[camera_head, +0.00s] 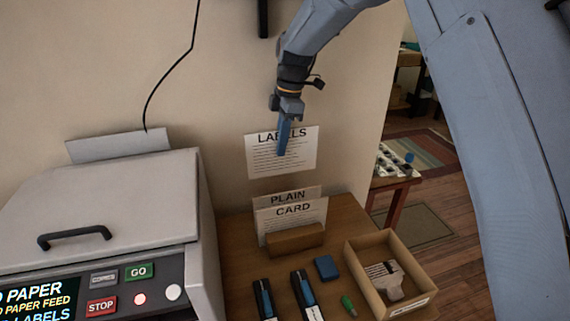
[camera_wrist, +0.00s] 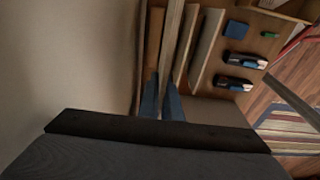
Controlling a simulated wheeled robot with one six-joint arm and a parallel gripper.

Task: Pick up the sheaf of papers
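A white sheaf of papers headed LABELS (camera_head: 263,160) hangs upright above a wooden holder (camera_head: 295,241), its lower edge apart from the sheets below. My gripper (camera_head: 283,150) is shut on its upper part; one blue finger shows in front of the sheaf and the other is hidden behind it. In the wrist view, the fingers (camera_wrist: 162,103) lie on either side of the sheaf's thin edge (camera_wrist: 173,45). Two other sheaves, PLAIN (camera_head: 290,196) and CARD (camera_head: 293,211), stand in the holder.
A copier (camera_head: 110,205) stands at the left, with a pale panel (camera_head: 118,146) behind its lid. On the wooden table (camera_head: 238,262) are two staplers (camera_head: 264,298), a blue block (camera_head: 326,267), a green item (camera_head: 348,305) and an open box (camera_head: 365,272). The wall is close behind.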

